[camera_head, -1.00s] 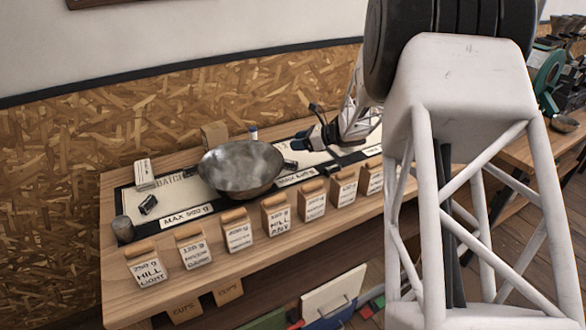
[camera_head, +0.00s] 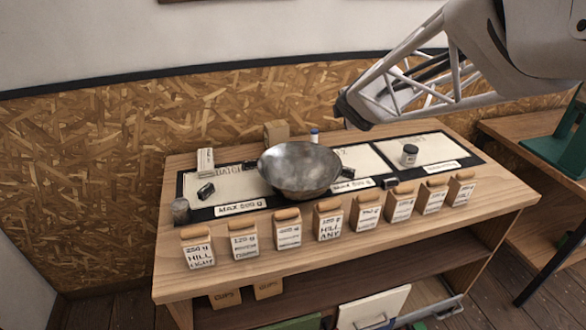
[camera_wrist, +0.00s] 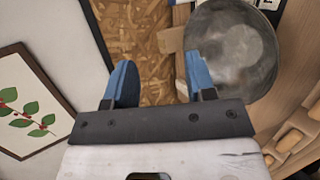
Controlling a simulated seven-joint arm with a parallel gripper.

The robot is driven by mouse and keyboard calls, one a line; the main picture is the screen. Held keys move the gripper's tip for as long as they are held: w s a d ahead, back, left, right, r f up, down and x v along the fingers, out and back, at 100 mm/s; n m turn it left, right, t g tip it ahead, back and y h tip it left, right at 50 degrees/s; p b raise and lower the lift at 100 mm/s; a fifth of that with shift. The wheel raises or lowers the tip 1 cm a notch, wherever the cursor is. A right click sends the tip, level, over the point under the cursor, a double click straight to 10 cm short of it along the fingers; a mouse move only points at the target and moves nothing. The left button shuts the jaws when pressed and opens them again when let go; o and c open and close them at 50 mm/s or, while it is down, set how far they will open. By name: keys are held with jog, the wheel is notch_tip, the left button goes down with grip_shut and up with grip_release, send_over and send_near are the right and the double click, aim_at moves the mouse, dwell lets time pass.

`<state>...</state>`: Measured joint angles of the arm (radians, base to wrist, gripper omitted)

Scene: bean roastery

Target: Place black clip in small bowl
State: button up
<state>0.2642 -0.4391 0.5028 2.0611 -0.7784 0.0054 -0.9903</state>
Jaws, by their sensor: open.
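A metal bowl (camera_head: 300,168) stands upright on the dark-edged mat, and part of it shows at the right in the wrist view (camera_wrist: 228,50). Small black pieces lie on the table: one (camera_head: 206,191) on the left panel, one (camera_head: 390,183) at the mat's front edge, and one just right of the bowl (camera_head: 347,172), partly hidden. I cannot tell which is the black clip. The bowl's inside shows no clip. My gripper (camera_wrist: 160,78) has its blue fingers apart with nothing between them. It is above the table's back, beside the bowl in the wrist view.
Several labelled paper bags (camera_head: 330,221) line the table's front edge. A dark jar (camera_head: 409,156) stands on the right panel, a grey cylinder (camera_head: 181,211) at the left.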

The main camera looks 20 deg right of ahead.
jog(key=s+a+f+m+g+y, duration=0.1)
jog(key=s+a+m+g, duration=0.2)
jog(key=s, duration=0.7)
jog(key=s+a+f+m+g+y, duration=0.1)
jog(key=s+a+f+m+g, duration=0.1)
jog(key=s+a+m, duration=0.5)
jog(key=s+a+f+m+g+y, duration=0.1)
jog(key=s+a+m+g, duration=0.2)
jog(key=s, duration=1.1)
jog(key=a+m, duration=0.3)
jog(key=m, duration=0.1)
jog(key=shift+s+f+g, duration=0.2)
jog(key=shift+s+g, duration=0.1)
jog(key=shift+o, duration=0.5)
jog(key=shift+a, duration=0.1)
jog(key=shift+r, duration=0.15)
